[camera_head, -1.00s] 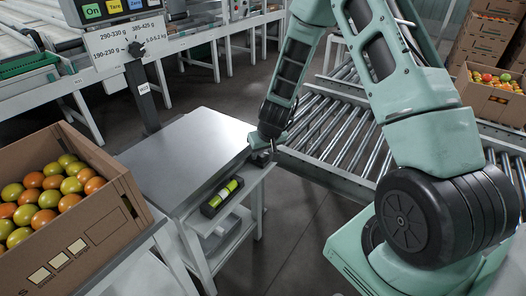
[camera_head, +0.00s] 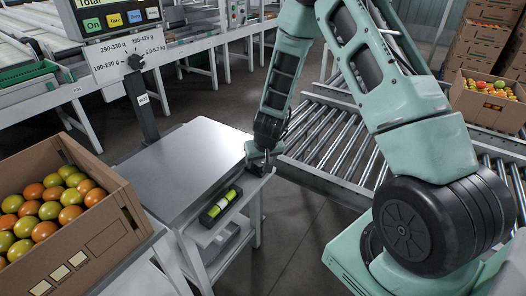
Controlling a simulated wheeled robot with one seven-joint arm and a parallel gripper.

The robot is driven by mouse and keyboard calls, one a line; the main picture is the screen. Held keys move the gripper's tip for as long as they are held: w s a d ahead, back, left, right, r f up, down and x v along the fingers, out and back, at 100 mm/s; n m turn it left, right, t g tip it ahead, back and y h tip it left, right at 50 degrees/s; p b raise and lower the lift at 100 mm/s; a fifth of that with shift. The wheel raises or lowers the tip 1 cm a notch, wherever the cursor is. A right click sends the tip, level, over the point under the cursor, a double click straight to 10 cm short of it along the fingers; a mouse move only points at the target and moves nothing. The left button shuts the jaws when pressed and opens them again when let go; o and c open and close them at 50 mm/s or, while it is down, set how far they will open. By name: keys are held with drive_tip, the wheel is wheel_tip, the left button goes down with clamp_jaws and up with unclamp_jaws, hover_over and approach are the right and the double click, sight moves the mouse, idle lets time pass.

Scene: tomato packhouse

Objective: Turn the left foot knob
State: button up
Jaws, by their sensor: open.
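A weighing scale with a flat steel platform (camera_head: 190,160) stands on a grey table. On a shelf at its front right edge lies a dark holder with a yellow-green spirit level (camera_head: 222,204). My gripper (camera_head: 259,168) points down at the right corner of the platform, close to the shelf's far end. Its fingers are small and partly hidden, and nothing shows between them. I cannot make out a foot knob; the area under the platform corner is covered by my gripper and the shelf.
A scale display (camera_head: 108,18) with coloured buttons and a dial card stands on a post behind the platform. A carton of tomatoes (camera_head: 75,225) is at the left. A roller conveyor (camera_head: 335,140) runs behind my arm. Dark floor is clear at lower middle.

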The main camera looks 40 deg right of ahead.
drive_tip(key=p+v, duration=0.5)
drive_tip(key=v, duration=1.2)
drive_tip(key=s+a+r+n+g+y+p, duration=0.1)
drive_tip(key=s+a+r+n+p, duration=0.1)
drive_tip(key=s+a+r, duration=0.3)
drive_tip(key=s+a+r+n+y+p, duration=0.1)
drive_tip(key=a+r+n+y, duration=0.15)
drive_tip(key=a, duration=0.55)
drive_tip(key=s+a+r+n+g+y+p, duration=0.1)
drive_tip(key=s+a+r+p, duration=0.1)
drive_tip(key=s+a+r, duration=0.3)
drive_tip(key=s+a+r+n+g+h+p, duration=0.1)
drive_tip(key=s+a+r+n, duration=0.1)
drive_tip(key=s, duration=0.4)
drive_tip(key=s+a+r+n+g+h+p, duration=0.1)
drive_tip(key=s+a+r+n+p, duration=0.1)
drive_tip(key=s+r, duration=0.3)
drive_tip(key=s+a+n, duration=0.1)
drive_tip(key=s, duration=0.1)
drive_tip(key=shift+s+a+r+n+p, duration=0.25)
drive_tip(key=shift+a+r+n+p, duration=0.05)
drive_tip(key=shift+n, duration=0.05)
